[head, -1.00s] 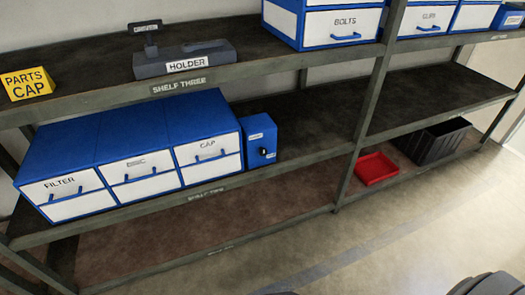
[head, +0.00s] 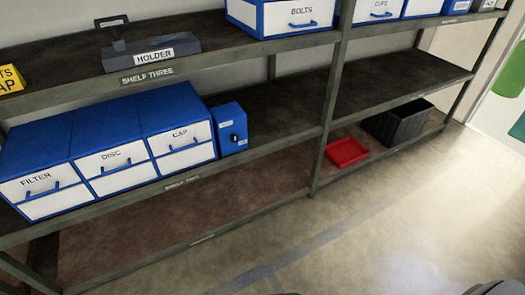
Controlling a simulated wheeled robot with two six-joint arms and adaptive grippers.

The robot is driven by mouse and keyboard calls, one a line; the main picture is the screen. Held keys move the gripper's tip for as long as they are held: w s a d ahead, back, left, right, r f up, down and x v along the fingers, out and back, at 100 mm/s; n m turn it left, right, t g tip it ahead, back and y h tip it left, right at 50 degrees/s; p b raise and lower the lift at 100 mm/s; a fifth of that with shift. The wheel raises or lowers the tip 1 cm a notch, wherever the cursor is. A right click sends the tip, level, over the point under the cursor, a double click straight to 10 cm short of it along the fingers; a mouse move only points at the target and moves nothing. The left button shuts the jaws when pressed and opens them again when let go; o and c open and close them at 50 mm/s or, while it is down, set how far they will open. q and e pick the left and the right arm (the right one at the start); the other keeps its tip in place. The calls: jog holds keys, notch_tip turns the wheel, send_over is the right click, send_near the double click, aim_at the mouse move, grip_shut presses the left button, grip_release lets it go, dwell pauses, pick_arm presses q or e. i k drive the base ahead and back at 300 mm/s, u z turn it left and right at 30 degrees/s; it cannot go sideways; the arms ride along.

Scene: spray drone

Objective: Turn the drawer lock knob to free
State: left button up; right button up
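A small blue lock box (head: 230,130) stands on the middle shelf, touching or close to the right side of the drawer unit. A dark knob (head: 234,138) sits on its front face, with small white labels near it that are too small to read. The blue drawer unit has white fronts labelled FILTER (head: 40,190), DISC (head: 113,166) and CAP (head: 182,144), with blue handles. All the drawers look closed. Neither of my grippers shows in the head view.
The upper shelf (head: 222,48) holds a grey holder (head: 150,54), a yellow parts sign (head: 10,78) and a BOLTS drawer box (head: 290,18). A red tray (head: 345,152) and a black crate (head: 398,122) are on the lower shelf. The floor (head: 380,225) in front is clear.

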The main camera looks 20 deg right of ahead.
aim_at(234, 139)
jog(key=z, duration=0.35)
jog(key=k, duration=0.85)
jog(key=z, duration=1.35)
jog(key=i, duration=2.15)
jog(key=u, duration=0.55)
